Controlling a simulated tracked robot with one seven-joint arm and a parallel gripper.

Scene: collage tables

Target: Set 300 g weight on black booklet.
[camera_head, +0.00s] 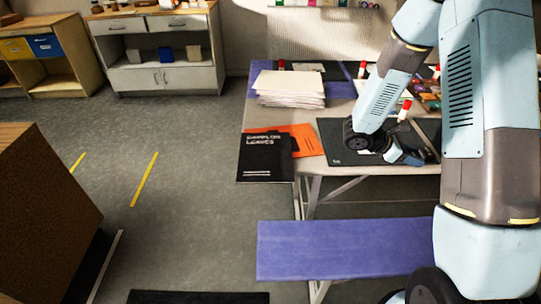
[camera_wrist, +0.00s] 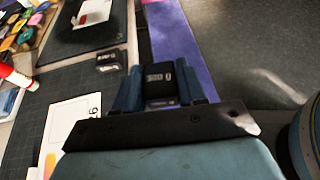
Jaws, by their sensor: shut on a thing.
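My gripper (camera_wrist: 160,88) is shut on a black block-shaped weight (camera_wrist: 157,76) with white lettering that appears to read 300 g. In the head view my gripper (camera_head: 404,156) is low over the front of the table, at a dark mat; the held weight cannot be made out there. I cannot tell whether the weight touches the table. The black booklet (camera_head: 262,160), with white lettering, lies at the table's front left corner, well to the left of my gripper. Part of it sticks out past the table edge.
An orange booklet (camera_head: 308,142) lies partly under the black one. A paper stack (camera_head: 290,90) stands behind them. Another black weight (camera_wrist: 110,61) sits near the gripper. A purple bench (camera_head: 340,248) stands before the table (camera_head: 400,170).

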